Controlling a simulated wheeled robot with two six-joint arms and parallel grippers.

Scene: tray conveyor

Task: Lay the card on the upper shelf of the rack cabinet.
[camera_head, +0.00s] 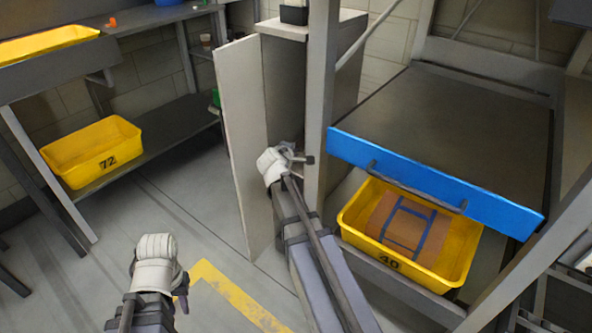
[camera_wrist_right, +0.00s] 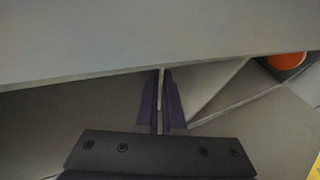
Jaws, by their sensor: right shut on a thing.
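The rack cabinet (camera_head: 287,32) stands at the back centre, its pale door (camera_head: 243,130) swung open to the left. My right gripper (camera_head: 304,159) is at the cabinet's open front, beside a grey post. In the right wrist view its two dark fingers (camera_wrist_right: 162,88) are nearly together, with a thin pale strip between them. This strip looks like the card seen edge-on, but its face does not show. A broad grey panel crosses just beyond the fingertips. The upper shelf is not clearly visible.
A grey post (camera_head: 321,90) stands close to my right arm. A yellow tote marked 40 (camera_head: 457,262) holds a brown box below a blue-edged bench (camera_head: 440,183). A yellow tote marked 72 (camera_head: 92,150) is on the left shelf. An orange round thing (camera_wrist_right: 287,60) shows in the right wrist view.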

